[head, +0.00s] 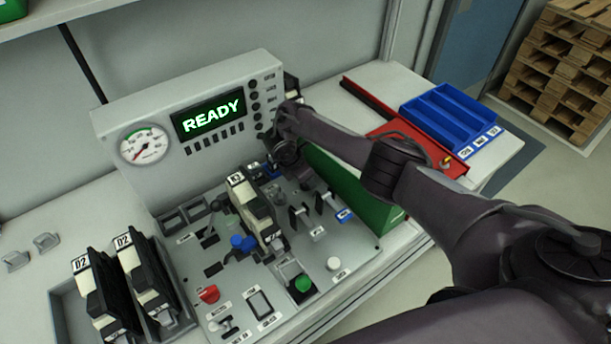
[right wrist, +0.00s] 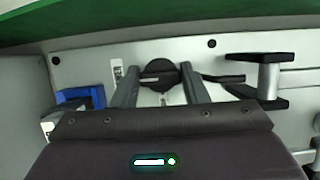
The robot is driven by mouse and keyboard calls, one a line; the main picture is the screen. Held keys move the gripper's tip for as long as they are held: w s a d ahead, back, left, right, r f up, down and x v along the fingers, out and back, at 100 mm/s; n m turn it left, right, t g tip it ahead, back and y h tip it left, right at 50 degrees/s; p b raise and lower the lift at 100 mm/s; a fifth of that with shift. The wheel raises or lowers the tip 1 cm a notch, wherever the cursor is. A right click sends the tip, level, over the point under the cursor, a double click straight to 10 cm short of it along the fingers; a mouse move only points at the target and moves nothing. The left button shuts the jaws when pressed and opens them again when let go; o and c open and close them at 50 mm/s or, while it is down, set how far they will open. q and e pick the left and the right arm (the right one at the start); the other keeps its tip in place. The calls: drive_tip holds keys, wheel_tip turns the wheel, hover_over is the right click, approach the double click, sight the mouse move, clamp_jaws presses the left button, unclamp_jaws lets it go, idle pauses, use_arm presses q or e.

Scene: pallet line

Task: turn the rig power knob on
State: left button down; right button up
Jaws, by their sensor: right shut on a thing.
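The rig power knob (right wrist: 159,74) is a round black knob with a raised bar, seen in the right wrist view on the light grey panel. The bar lies roughly across that picture. My right gripper (right wrist: 161,82) is shut on the knob, one finger on each side. In the head view my right arm reaches in from the right and hides the knob and the fingertips behind the wrist. The rig's display (head: 209,117) reads READY in green. My left gripper is in neither view.
A gauge (head: 144,146) sits left of the display. Several switches, a red button (head: 209,294) and a green button (head: 303,284) crowd the panel. A green box (head: 345,187) stands beside my arm, with a blue tray (head: 450,118) beyond. Two D2 modules (head: 99,290) stand front left.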

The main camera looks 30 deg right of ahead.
drive_tip(key=o, duration=1)
drive_tip(key=p+v, duration=0.2)
drive_tip(key=v, duration=0.6)
drive_tip(key=shift+f, duration=0.15)
